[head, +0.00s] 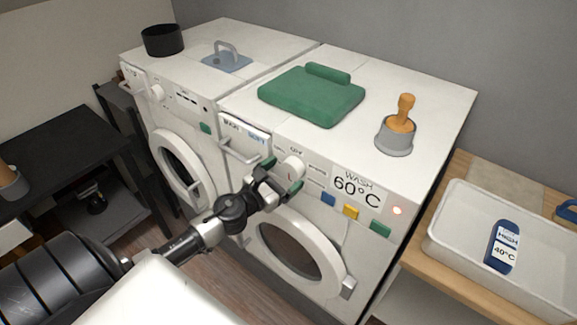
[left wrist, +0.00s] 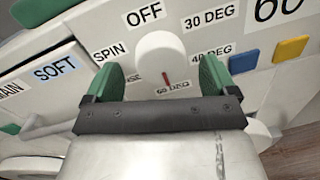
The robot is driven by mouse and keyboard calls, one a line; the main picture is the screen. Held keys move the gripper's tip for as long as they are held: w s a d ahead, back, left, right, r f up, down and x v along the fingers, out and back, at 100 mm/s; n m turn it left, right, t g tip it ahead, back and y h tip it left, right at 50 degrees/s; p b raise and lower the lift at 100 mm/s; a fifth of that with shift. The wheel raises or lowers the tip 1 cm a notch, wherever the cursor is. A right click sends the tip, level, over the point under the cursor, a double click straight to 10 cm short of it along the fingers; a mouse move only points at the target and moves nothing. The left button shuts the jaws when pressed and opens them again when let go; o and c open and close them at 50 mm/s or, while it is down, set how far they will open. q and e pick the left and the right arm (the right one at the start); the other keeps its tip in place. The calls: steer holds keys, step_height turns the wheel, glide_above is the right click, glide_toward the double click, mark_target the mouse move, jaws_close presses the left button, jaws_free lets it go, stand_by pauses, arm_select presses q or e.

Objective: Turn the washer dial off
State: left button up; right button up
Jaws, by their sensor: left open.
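The white washer dial (head: 293,167) is on the front panel of the right-hand machine. In the left wrist view the dial (left wrist: 158,55) has a red mark pointing down to the 60 DEG label (left wrist: 173,90). The OFF label (left wrist: 144,14) is above it, SPIN is at its left, and 30 DEG and 40 DEG are at its right. My left gripper (head: 282,176) is open, its green fingertips on either side of the dial; I cannot tell whether they touch it. The washer display (head: 357,187) reads WASH 60°C, and a red light (head: 397,210) glows beside it. My right gripper is out of view.
Blue (head: 328,199), yellow (head: 351,212) and green (head: 380,229) buttons sit right of the dial. The drawer handle (head: 238,152) juts out at its left, the round door (head: 300,245) below. A white tray (head: 447,238) stands on the wooden counter at right.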

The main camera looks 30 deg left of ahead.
arm_select(q)
steer(key=shift+w+d, duration=0.15)
steer(key=shift+w, duration=0.9)
steer(key=c, duration=0.9)
steer(key=shift+c, duration=0.2)
